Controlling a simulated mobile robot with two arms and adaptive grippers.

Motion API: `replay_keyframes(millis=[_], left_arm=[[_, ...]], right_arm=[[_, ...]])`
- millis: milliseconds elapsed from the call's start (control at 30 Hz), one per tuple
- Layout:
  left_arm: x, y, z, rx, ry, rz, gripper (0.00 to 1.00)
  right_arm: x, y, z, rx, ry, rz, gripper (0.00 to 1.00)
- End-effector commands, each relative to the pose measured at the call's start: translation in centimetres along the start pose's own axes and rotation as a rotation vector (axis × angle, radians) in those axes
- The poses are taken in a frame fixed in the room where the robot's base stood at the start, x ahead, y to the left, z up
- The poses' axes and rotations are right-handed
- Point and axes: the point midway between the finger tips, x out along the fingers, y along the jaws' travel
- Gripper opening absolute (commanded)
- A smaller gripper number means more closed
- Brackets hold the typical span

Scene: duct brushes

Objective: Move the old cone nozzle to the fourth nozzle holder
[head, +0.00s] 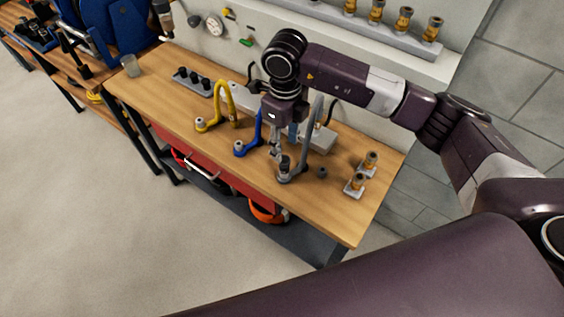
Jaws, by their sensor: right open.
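My right gripper (276,149) points down over the wooden workbench, beside the grey bent tube (309,140); its jaws are open. Just below its fingers, a dark nozzle-like piece (284,163) stands at the tube's front end; I cannot tell whether the fingers touch it. A small dark piece (322,173) lies on the bench right of the tube. Two brass-coloured nozzles, a nearer one (356,183) and a farther one (370,161), stand on small pale plates at the right. I cannot tell which piece is the old cone nozzle or which holder is the fourth. My left gripper is out of view.
A blue bent tube (257,126) and a yellow one (219,92) stand left of my gripper. A rack with several black pieces (193,80) and a grey cup (130,66) are farther left. A wall ledge (390,38) holds several brass nozzles. The bench's front-right corner is clear.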

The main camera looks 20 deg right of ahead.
Motion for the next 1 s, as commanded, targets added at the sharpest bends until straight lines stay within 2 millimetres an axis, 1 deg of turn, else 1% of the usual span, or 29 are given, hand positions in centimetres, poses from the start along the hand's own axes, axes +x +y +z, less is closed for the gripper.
replay_keyframes(millis=[267,467,567,767,900,1000], left_arm=[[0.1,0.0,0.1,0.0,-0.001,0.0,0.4],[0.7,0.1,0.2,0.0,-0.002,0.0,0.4],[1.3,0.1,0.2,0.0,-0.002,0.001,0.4],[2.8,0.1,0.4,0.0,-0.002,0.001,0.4],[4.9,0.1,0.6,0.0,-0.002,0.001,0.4],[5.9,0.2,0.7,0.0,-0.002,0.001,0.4]], right_arm=[[0.1,0.1,0.0,-0.001,-0.002,0.003,0.43],[1.3,0.2,0.1,-0.001,-0.002,0.004,0.43],[2.4,0.2,0.1,-0.001,-0.001,0.004,0.43],[5.2,0.2,0.1,-0.002,-0.002,0.006,0.43],[7.6,0.2,0.1,-0.002,-0.003,0.004,0.43],[8.5,0.2,0.1,-0.001,-0.003,0.004,0.43]])
